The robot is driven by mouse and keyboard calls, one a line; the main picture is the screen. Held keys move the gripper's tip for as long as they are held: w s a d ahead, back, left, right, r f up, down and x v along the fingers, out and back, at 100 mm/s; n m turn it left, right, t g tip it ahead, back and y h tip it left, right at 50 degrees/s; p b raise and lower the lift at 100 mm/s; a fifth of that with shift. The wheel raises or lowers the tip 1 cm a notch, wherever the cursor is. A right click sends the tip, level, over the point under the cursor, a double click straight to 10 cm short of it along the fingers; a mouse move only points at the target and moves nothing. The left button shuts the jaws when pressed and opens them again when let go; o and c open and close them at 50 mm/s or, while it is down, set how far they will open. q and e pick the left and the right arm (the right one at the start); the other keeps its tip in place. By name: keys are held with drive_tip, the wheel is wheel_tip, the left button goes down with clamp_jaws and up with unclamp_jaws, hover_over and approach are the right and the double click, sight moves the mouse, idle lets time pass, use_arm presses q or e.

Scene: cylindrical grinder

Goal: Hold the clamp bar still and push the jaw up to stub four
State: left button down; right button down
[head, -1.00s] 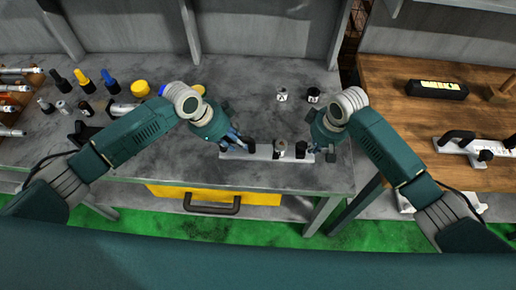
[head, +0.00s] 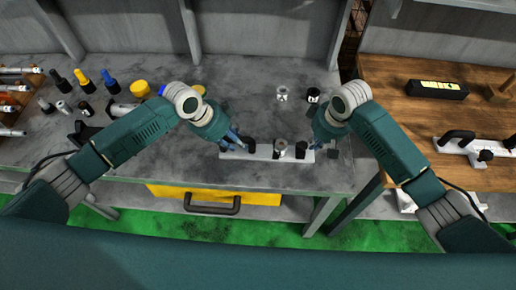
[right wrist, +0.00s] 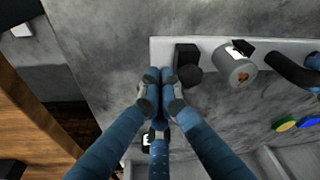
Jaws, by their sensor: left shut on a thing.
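The pale clamp bar (head: 265,153) lies on the grey bench near its front edge. My left gripper (head: 240,143) is shut on the black handle (head: 249,143) at the bar's left end. A grey round stub (head: 280,147) stands on the bar, and the black jaw (head: 301,149) is right of it with a small gap. My right gripper (head: 317,140) is by the bar's right end. In the right wrist view its fingers (right wrist: 160,78) are together and empty, close beside the black jaw (right wrist: 187,60). The grey stub (right wrist: 235,68) and black handle (right wrist: 290,70) lie beyond it.
Two small labelled cylinders, one pale (head: 282,94) and one dark (head: 313,96), stand behind the bar. Bottles and tools crowd the bench's left. A wooden bench (head: 400,105) at right holds another handled bar (head: 475,148). The bench middle is clear.

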sight(299, 145)
use_arm(q)
drive_tip(key=shift+d, duration=0.2)
use_arm(e)
drive_tip(key=shift+s+a, duration=0.1)
drive_tip(key=shift+a, duration=2.45)
drive_tip(key=shift+r, duration=0.1)
use_arm(q)
drive_tip(key=shift+d, duration=0.1)
use_arm(e)
drive_tip(key=shift+d+r, duration=0.1)
drive_tip(key=shift+r, duration=1.1)
drive_tip(key=shift+d+r, duration=0.3)
drive_tip(key=shift+r, duration=0.35)
use_arm(q)
drive_tip(key=shift+w+a, duration=0.1)
drive_tip(key=shift+a, duration=0.25)
use_arm(e)
drive_tip(key=shift+d+r, duration=0.2)
drive_tip(key=shift+r, duration=0.6)
drive_tip(key=shift+d+r, duration=0.15)
drive_tip(key=shift+r, duration=0.6)
use_arm(q)
drive_tip(key=c, duration=1.3)
unclamp_jaws()
drive_tip(key=shift+o, duration=0.2)
